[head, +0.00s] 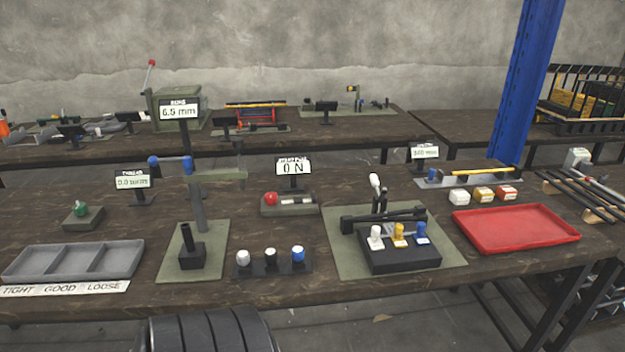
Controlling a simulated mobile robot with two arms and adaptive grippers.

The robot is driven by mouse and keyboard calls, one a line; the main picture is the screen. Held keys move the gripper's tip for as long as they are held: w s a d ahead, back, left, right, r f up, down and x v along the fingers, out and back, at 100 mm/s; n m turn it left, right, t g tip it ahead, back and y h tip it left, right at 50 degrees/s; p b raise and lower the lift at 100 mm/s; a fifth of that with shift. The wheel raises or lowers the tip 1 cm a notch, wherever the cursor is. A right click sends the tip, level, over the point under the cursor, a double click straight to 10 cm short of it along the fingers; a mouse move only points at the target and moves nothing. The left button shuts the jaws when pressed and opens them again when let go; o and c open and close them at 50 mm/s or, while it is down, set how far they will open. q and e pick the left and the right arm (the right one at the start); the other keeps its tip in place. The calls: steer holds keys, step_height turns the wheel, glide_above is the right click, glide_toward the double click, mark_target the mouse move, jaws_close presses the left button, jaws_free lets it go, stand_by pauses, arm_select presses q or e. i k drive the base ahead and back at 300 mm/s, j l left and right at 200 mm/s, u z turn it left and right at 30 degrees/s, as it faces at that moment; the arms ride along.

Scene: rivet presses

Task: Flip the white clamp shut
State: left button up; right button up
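A black clamp fixture (400,262) stands on a green mat (345,262) right of the table's middle. On its front block are a white (376,237), a yellow (399,234) and a blue piece (421,233) in a row. Behind them, a lever with a white handle (375,183) stands nearly upright beside dark horizontal bars (385,219). I cannot tell for sure which white part is the white clamp. Neither of my grippers is in view.
A red tray (515,228) lies right of the fixture. A blue post (525,85) rises behind the table at right.

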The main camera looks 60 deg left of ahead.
mark_target(373, 177)
steer(key=u, duration=1.65)
steer(key=i+l+u, duration=0.2)
steer(key=i+l, duration=0.15)
steer(key=i+l+u, duration=0.15)
steer(key=i+l, duration=0.15)
steer(key=i+l+u, duration=0.2)
steer(key=l, duration=0.3)
steer(key=i+l+u, duration=0.2)
steer(key=l, duration=0.3)
steer(key=i, duration=0.1)
